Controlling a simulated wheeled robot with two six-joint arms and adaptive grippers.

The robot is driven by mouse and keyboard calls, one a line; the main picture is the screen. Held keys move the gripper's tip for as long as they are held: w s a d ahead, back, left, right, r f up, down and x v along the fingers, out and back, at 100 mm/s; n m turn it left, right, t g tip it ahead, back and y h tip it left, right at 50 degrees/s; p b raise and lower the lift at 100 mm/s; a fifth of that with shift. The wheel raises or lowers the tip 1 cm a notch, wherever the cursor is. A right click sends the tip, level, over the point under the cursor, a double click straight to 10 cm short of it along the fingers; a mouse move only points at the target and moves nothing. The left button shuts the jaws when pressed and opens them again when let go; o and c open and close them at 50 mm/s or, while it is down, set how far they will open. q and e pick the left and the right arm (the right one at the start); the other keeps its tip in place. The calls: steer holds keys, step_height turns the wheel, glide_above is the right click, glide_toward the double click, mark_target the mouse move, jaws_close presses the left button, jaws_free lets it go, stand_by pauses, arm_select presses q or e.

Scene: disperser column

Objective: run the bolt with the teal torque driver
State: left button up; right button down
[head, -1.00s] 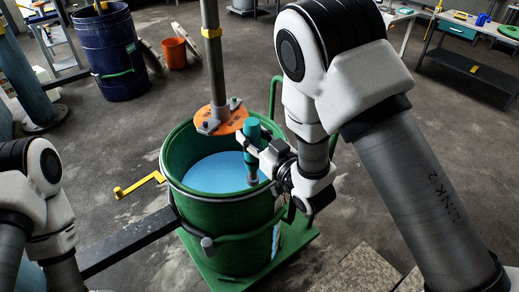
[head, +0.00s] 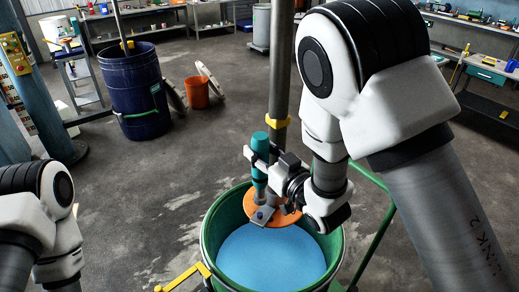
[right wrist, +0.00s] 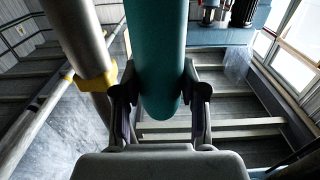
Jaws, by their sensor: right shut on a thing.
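The teal torque driver (head: 259,145) stands upright in my right gripper (head: 261,172), which is shut on it. Its teal body also shows between the two fingers in the right wrist view (right wrist: 158,60). The driver's dark lower end is just above or at a grey clamp piece (head: 262,215) on the left of the orange disc (head: 291,217); I cannot tell whether they touch. The bolt under the driver is too small to make out. My gripper and wrist cover part of the disc. My left arm shows at the left edge, but its gripper is out of view.
The disc sits around a grey column (head: 282,80) with a yellow collar (head: 277,122), over a green drum (head: 213,235) of blue liquid (head: 270,258). A yellow crank (head: 185,277) is at the drum's front left. A blue drum (head: 130,95) and orange bucket (head: 196,93) stand farther back.

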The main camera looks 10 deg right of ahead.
steer(key=shift+d, duration=0.15)
steer(key=shift+w+d+f+b, duration=0.1)
steer(key=shift+w+f+b, duration=0.7)
steer(key=shift+w+f, duration=0.35)
steer(key=shift+s+f+b, duration=0.15)
steer(key=shift+f+b, duration=0.2)
steer(key=shift+s+a+f+b, duration=0.2)
steer(key=shift+s+f+b, duration=0.3)
steer(key=shift+b, duration=0.25)
steer(key=shift+f+b, duration=0.35)
steer(key=shift+f, duration=0.05)
steer(key=shift+w+d+f+b, duration=0.1)
steer(key=shift+w+f+b, duration=0.1)
steer(key=shift+f+b, duration=0.25)
steer(key=shift+w+f+b, duration=0.2)
steer(key=shift+f+b, duration=0.1)
steer(key=shift+f, duration=0.25)
arm_select(q)
step_height(320, 180, down, 6)
steer(key=w, duration=0.1)
steer(key=shift+w+f, duration=0.15)
steer(key=shift+w, duration=0.05)
arm_select(e)
steer(key=shift+s, duration=0.15)
arm_select(q)
steer(key=shift+s, duration=0.1)
arm_select(e)
steer(key=shift+s+r, duration=0.1)
